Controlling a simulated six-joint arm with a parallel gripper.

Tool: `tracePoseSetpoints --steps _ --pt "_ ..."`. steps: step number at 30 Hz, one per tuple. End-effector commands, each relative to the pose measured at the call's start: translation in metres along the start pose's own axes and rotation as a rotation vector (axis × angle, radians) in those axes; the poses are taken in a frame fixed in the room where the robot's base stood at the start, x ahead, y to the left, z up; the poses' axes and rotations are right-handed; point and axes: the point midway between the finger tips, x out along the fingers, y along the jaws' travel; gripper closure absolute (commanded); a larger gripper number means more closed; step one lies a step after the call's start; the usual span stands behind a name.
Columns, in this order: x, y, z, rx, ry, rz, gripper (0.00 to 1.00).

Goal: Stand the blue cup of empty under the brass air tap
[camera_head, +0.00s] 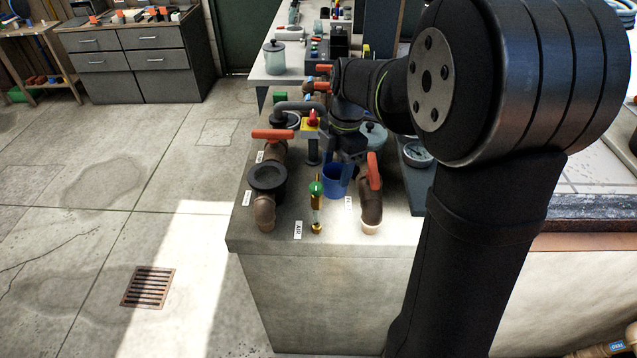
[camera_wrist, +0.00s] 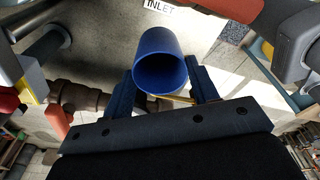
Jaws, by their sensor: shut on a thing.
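The blue cup (camera_head: 336,180) is held by my gripper (camera_head: 346,158) over the bench's near end, behind the brass air tap. In the wrist view the cup (camera_wrist: 157,46) sits between the two fingers of my gripper (camera_wrist: 161,88), its open mouth facing the camera. I see nothing in the part of its inside that shows. The brass air tap (camera_head: 317,200), with a green top, stands by the AIR label (camera_head: 298,230), in front of the cup and slightly left. I cannot tell whether the cup's base touches the bench.
A brown pipe with a red handle (camera_head: 374,172) rises close to the cup's right. Another pipe with a black collar (camera_head: 267,178) stands left of the tap. A red-knobbed yellow switch (camera_head: 312,122) and a grey lidded pot (camera_head: 373,136) stand behind. The bench front edge (camera_head: 300,247) is near.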

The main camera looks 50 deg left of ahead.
Motion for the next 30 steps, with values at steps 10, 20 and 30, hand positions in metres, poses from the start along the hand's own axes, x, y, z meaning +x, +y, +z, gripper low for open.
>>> tracePoseSetpoints --steps 10,20,30 --pt "0.039 0.002 0.002 0.000 0.000 0.001 0.83" --pt "0.052 0.022 -0.028 0.002 0.000 -0.002 0.83" --pt "0.056 0.022 -0.027 0.002 -0.001 0.001 0.83"
